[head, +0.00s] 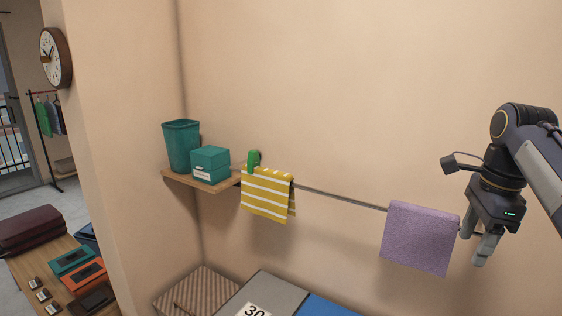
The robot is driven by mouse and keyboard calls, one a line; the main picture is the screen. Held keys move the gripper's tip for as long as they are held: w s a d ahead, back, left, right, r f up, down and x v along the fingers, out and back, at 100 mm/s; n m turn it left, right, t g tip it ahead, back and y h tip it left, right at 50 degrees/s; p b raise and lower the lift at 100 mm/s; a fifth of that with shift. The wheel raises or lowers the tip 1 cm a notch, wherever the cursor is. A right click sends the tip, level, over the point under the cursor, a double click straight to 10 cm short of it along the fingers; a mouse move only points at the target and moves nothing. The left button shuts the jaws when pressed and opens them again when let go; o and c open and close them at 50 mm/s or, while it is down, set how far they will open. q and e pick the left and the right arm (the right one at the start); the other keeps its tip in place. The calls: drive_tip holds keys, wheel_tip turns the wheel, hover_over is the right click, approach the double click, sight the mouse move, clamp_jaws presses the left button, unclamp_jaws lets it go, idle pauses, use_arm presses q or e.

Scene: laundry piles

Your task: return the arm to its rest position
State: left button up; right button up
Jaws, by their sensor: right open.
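My right gripper (476,244) hangs from my right arm at the right side of the head view, fingers pointing down. It is open, and I see nothing between its fingers. It shows just right of a purple towel (418,238) that hangs on a wall rail (342,197); I cannot tell whether it touches the towel or the rail. A yellow towel with white stripes (266,194) hangs on the rail further left. My left gripper is not in view.
A wooden shelf (222,186) holds a teal bin (181,146) and a teal box (210,164); a green object (253,160) is beside them. Below are a striped hamper (197,290) and a grey surface (272,291). A wooden table (28,272) with several items stands left.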

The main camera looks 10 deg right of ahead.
drive_tip(key=s+a+f+n+t+y, duration=0.3)
drive_tip(key=s+a+f+n+t, duration=0.2)
drive_tip(key=s+a+f+n, duration=1.2)
wheel_tip(320, 180, down, 3)
drive_tip(key=a+n, duration=0.1)
drive_tip(key=n, duration=0.2)
drive_tip(key=shift+s+a+f+n, duration=0.15)
drive_tip(key=shift+s+a+n, duration=0.1)
drive_tip(key=shift+a+n, duration=0.1)
